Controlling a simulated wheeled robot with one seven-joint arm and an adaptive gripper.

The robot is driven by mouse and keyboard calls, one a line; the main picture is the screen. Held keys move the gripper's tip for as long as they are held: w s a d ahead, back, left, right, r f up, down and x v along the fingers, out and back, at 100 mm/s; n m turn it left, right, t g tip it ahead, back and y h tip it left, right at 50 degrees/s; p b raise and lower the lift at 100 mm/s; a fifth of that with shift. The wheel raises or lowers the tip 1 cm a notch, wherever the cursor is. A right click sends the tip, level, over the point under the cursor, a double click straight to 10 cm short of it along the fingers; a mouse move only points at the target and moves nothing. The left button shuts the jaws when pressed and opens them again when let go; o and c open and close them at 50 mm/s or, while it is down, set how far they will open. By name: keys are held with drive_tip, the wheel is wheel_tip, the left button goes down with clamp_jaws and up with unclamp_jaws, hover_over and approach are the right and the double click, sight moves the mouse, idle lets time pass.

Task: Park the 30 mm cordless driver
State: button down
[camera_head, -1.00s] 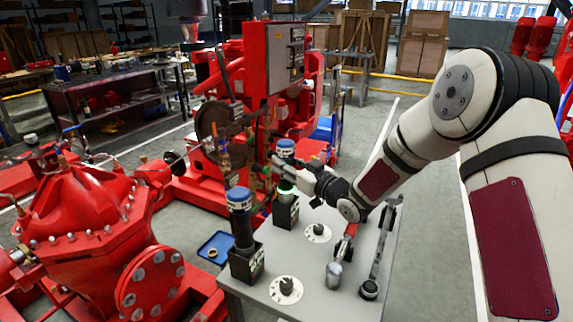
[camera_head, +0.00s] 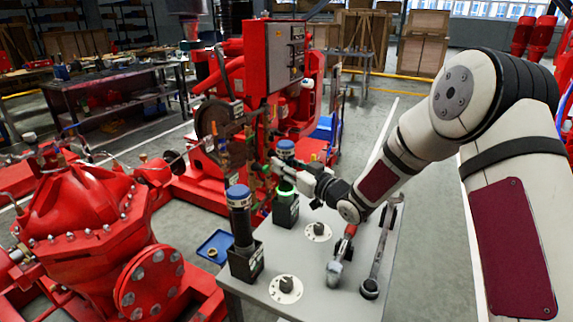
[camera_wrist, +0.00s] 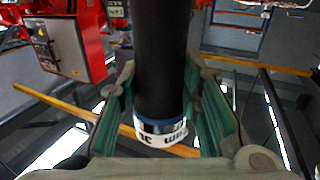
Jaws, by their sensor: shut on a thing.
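A dark cylindrical driver with a blue-and-white end band (camera_head: 286,147) stands upright in my gripper (camera_head: 284,166). In the wrist view the black driver body (camera_wrist: 160,60) runs between the two greenish finger pads, which are shut on it.
A second blue-topped driver (camera_head: 239,215) stands in a holder (camera_head: 246,262) at the table's left edge. Two round dials (camera_head: 318,232) (camera_head: 285,289) sit beside the holders. A red-and-grey tool (camera_head: 341,258) and a long wrench (camera_head: 378,250) lie to the right. Red machinery stands behind.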

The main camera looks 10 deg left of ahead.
drive_tip(key=shift+f+b, duration=0.3)
drive_tip(key=shift+f, duration=0.1)
drive_tip(key=c, duration=1.1)
unclamp_jaws()
drive_tip(key=shift+f, duration=0.1)
drive_tip(key=v, duration=1.2)
